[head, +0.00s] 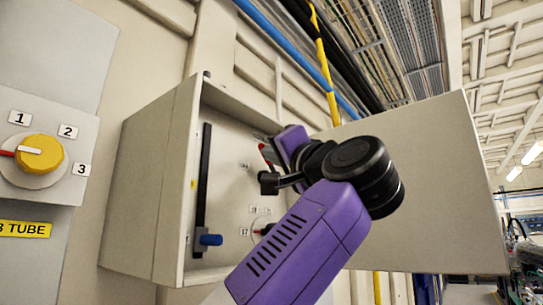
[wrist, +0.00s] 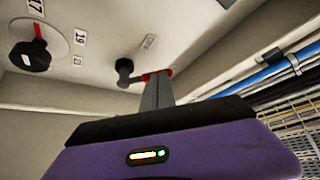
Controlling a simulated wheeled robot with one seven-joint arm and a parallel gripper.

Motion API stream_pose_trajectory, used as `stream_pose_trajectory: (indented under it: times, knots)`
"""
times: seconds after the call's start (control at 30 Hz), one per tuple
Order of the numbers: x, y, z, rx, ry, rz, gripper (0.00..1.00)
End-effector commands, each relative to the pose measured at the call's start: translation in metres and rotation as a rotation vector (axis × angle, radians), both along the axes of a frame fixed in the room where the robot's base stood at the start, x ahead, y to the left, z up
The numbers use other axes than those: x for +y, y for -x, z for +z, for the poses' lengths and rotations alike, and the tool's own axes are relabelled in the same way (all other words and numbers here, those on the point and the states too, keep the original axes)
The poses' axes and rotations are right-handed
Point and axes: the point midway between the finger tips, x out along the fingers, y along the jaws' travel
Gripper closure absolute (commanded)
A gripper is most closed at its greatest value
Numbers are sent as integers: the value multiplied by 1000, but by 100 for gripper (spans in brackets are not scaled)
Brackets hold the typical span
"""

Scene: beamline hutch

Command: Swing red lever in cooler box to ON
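The cooler box (head: 150,180) is open on the wall in the head view. Inside it, the red lever (head: 267,154) shows only in part beside my purple wrist. In the wrist view the red lever (wrist: 147,77) extends right from a black pivot, with red showing on both sides of my fingertips. My gripper (wrist: 160,78) has its two grey fingers close together, with the tips overlapping the lever; I cannot tell whether they touch it. The small label (wrist: 150,42) by the lever is unreadable.
A black knob with a red mark (wrist: 30,55) is on the same panel. A blue-handled lever (head: 209,239) sits low in the box. The open door (head: 430,180) stands to the right. A yellow knob (head: 40,153) is on the left. Cables (head: 285,45) run above.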

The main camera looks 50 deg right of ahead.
Motion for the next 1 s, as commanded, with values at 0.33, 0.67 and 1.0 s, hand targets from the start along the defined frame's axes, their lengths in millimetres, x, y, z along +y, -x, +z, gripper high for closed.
stream_pose_trajectory:
  times: [0.33, 0.67, 1.0]
  knots:
    - [-4, 0, 6, 0, 1, 0, 100]
    - [-16, 0, 19, 0, 2, -1, 100]
    - [-31, -1, 32, 2, -89, 4, 100]
